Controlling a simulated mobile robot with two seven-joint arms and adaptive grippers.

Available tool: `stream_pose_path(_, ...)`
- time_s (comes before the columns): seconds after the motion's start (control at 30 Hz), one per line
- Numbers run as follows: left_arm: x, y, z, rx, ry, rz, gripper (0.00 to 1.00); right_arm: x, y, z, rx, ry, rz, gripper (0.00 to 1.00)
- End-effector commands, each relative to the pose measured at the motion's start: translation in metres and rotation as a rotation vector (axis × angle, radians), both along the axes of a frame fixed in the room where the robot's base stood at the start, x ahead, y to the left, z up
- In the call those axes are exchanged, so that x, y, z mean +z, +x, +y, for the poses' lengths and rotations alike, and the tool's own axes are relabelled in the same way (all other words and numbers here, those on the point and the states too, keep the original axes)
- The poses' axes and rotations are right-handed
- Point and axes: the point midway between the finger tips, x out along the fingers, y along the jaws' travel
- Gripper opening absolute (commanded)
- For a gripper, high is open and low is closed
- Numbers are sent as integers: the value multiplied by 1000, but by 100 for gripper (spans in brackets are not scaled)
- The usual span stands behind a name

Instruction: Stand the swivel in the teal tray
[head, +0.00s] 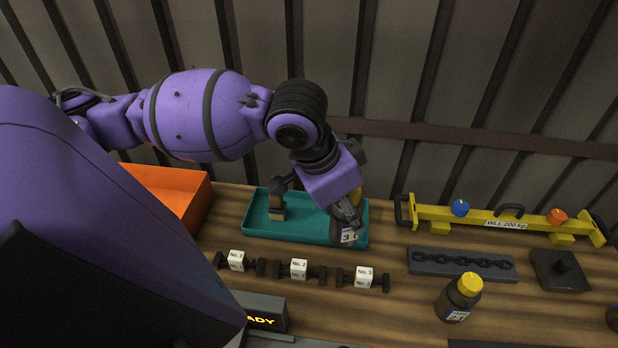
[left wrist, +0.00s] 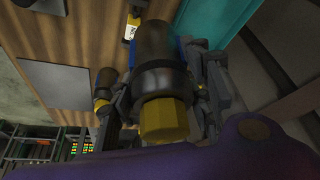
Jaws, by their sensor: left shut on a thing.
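My left gripper (head: 347,212) is shut on a dark cylindrical piece (head: 348,237) with a white label, which appears to be the swivel. In the left wrist view its dark body (left wrist: 155,45) and yellow hexagonal end (left wrist: 165,118) show between the fingers of the gripper (left wrist: 165,80). The teal tray (head: 295,230) lies under the gripper at the back of the table; the held piece is over its right front part. I cannot tell whether it touches the tray floor. A brown and dark upright part (head: 277,206) stands at the tray's left. My right gripper is not in view.
An orange bin (head: 175,190) is left of the tray. Three numbered white blocks (head: 299,269) on dark pieces lie in front. A yellow lifting beam (head: 500,218), a chain plate (head: 460,264), a dark block (head: 560,271) and a yellow-capped dark piece (head: 460,297) are to the right.

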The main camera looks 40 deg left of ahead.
Motion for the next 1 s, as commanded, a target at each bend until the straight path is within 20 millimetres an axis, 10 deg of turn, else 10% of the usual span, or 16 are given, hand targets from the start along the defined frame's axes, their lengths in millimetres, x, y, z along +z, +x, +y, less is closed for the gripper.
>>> stream_pose_path(0.6, -69, 85, 74, 16, -1, 0, 0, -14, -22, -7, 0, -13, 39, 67)
stream_pose_path(1.0, -95, 103, 90, 15, 0, -3, 0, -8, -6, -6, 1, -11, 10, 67)
